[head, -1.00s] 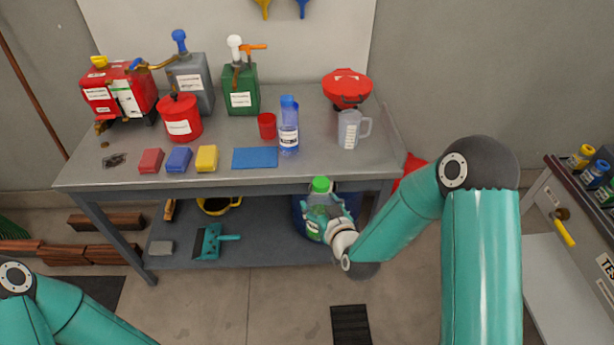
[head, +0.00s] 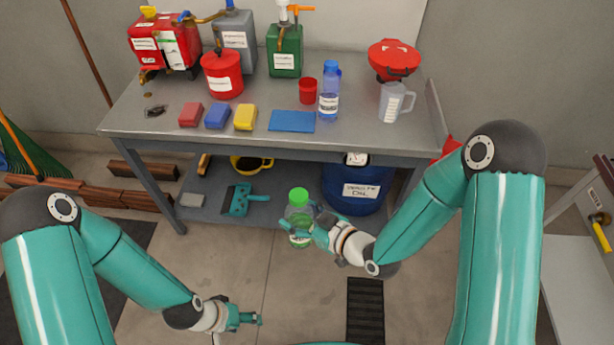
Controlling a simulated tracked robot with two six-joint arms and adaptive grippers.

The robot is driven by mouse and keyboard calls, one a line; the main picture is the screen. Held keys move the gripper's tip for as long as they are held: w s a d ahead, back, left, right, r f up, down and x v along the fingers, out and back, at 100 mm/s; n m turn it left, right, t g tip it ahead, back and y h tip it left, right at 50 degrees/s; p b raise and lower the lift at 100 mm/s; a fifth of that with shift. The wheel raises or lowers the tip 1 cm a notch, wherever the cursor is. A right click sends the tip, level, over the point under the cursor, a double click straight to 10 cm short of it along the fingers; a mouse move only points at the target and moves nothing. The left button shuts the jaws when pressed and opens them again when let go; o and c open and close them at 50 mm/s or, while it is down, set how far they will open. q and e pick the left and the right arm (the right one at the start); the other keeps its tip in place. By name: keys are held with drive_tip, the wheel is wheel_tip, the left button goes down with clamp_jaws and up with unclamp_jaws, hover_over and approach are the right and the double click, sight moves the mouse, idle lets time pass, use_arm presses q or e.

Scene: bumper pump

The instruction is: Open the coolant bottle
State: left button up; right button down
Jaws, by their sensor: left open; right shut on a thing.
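The coolant bottle (head: 299,213) is a clear bottle with green contents and a green cap (head: 298,196). It is upright, in front of the workbench's lower shelf. My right gripper (head: 302,228) is shut on the bottle's body from the right, below the cap. The cap sits on the bottle and nothing touches it. My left gripper (head: 252,319) is open and empty, lower and to the left of the bottle.
The grey workbench (head: 370,134) carries cans, sponges, a blue cloth (head: 292,121), a blue bottle (head: 329,97) and a jug (head: 393,101). A floor grate (head: 366,310) lies below my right arm.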

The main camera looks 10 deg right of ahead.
use_arm(q)
drive_tip(key=w+r+m+g+y, duration=0.25)
drive_tip(key=w+r+m, duration=0.45)
drive_tip(key=m, duration=0.9)
drive_tip(key=w+r+m+g+y, duration=0.1)
drive_tip(key=w+r+m+g, duration=0.2)
drive_tip(key=w+r+m, duration=0.9)
wheel_tip(320, 180, up, 16)
drive_tip(key=m+t, duration=0.5)
drive_tip(key=m, duration=0.6)
hover_over(303, 191)
drive_tip(key=shift+a+f+y, duration=0.1)
drive_tip(key=shift+a+y, duration=0.1)
drive_tip(key=shift+y, duration=0.05)
drive_tip(key=shift+s+d, duration=0.1)
drive_tip(key=shift+d, duration=0.1)
drive_tip(key=shift+f, duration=3.95)
